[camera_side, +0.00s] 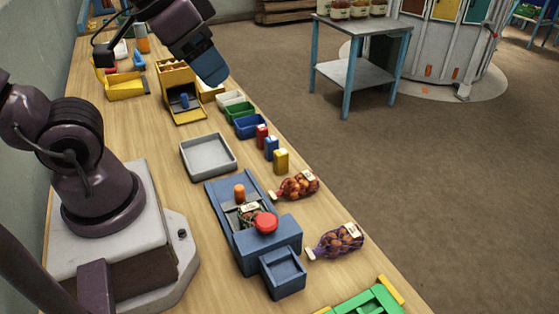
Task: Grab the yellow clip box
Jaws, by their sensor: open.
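The yellow clip box (281,161) stands upright on the bench near its right edge, at the near end of a short row. A blue box (271,148) and a red box (262,137) stand just beyond it. My gripper (215,78) hangs over the far part of the bench, up and left of the yellow clip box and well apart from it. It is open, with nothing seen between the jaws. Its fingertips are hard to make out at this angle.
Small white, green and blue bins (250,126) stand beyond the boxes. A grey tray (208,172) lies to the left. A yellow dispenser (180,92) stands below my gripper.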

